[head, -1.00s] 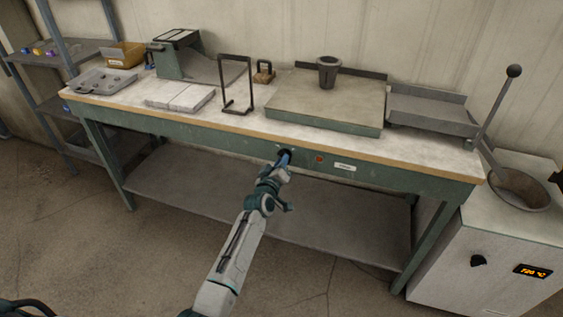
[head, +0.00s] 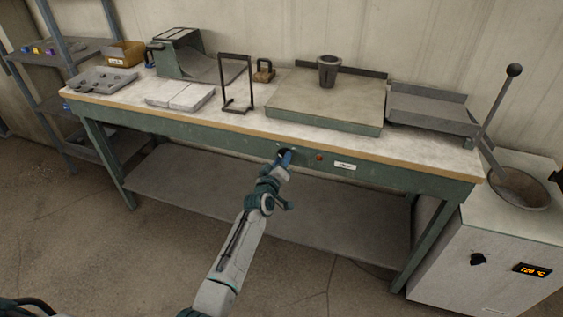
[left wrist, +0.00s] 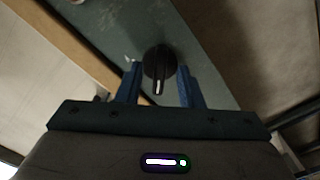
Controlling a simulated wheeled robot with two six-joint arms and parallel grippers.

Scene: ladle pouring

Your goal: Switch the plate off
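The plate (head: 325,108) is a broad, flat slab on the workbench, with a dark cup (head: 327,72) standing on it. A black round knob (left wrist: 158,62) with a white pointer line is on the bench's green front rail. My left gripper (head: 285,158) is at this knob, which it largely hides in the head view. In the left wrist view its two blue fingers (left wrist: 159,82) stand apart, one on each side of the knob, with narrow gaps seeming to show. A small reddish light (head: 318,157) and a white label (head: 345,166) are right of the knob. My right gripper is out of view.
A grey furnace box (head: 480,262) with an orange display stands at the right, with a ladle handle (head: 497,105) rising from its opening. A grey tray (head: 430,110), a wire stand (head: 236,82) and pale blocks (head: 180,97) are on the bench. The floor before the bench is clear.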

